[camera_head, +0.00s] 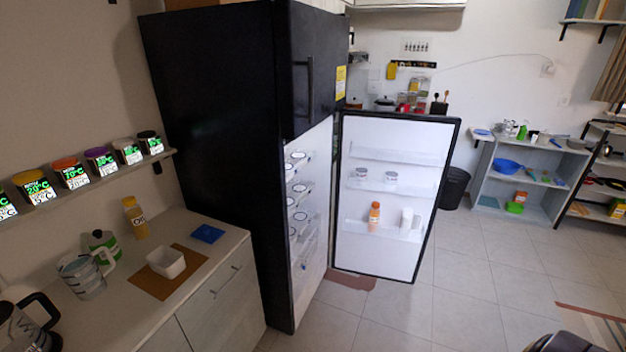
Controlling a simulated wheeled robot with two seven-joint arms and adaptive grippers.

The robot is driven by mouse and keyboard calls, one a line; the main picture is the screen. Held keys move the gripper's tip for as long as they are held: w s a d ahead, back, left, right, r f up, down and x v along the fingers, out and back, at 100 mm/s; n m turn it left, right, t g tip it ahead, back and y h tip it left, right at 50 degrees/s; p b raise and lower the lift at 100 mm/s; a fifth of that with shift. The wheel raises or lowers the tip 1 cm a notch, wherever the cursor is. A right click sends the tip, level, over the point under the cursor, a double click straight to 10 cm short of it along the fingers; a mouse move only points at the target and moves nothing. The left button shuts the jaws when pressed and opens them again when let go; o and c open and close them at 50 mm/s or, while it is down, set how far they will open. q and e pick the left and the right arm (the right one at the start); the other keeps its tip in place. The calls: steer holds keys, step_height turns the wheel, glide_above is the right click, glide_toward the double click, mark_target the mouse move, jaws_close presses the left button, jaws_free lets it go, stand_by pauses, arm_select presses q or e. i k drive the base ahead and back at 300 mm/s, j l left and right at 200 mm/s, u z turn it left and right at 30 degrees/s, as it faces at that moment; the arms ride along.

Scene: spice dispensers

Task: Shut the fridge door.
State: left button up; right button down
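The tall black fridge (225,110) stands left of the middle. Its lower door (385,150) is wide open, with the white inner side and shelves facing me. The door's shelves hold an orange-capped bottle (374,215), a white cup-like item (406,218) and two small jars (391,178). The white interior (313,185) shows at a slant, with several containers on its shelves. The upper door (318,75) is shut and has a vertical handle (303,88). The lower door's outer side is hidden.
A counter (222,268) with a white bowl (166,262) on a brown mat stands left of the fridge. A spice shelf (100,180) hangs above it. A black bin (455,187) stands behind the door. The tiled floor (470,285) right of the door is clear.

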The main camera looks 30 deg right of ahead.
mark_target(420, 147)
steer(key=i+l+z, duration=0.15)
steer(key=l, duration=0.3)
steer(key=i+l+z, duration=0.2)
steer(key=l, duration=0.2)
steer(key=i+l+z, duration=0.15)
steer(key=l+z, duration=0.3)
steer(key=i+l+z, duration=0.2)
steer(key=l+z, duration=0.25)
steer(key=i+l+z, duration=0.2)
steer(key=z, duration=0.25)
steer(key=i+l+z, duration=0.15)
steer(key=i+z, duration=0.25)
steer(key=i+l+z, duration=0.2)
steer(key=i+z, duration=0.55)
steer(key=i+l+u, duration=0.1)
steer(key=i, duration=0.95)
steer(key=i+u, duration=0.3)
steer(key=i+l+u, duration=0.1)
steer(key=i+u, duration=0.2)
steer(key=i, duration=0.25)
steer(key=i+u, duration=0.4)
steer(key=i+l+u, duration=0.1)
steer(key=i+u, duration=0.45)
steer(key=u, duration=0.3)
steer(key=i+u, duration=0.2)
steer(key=u, duration=0.25)
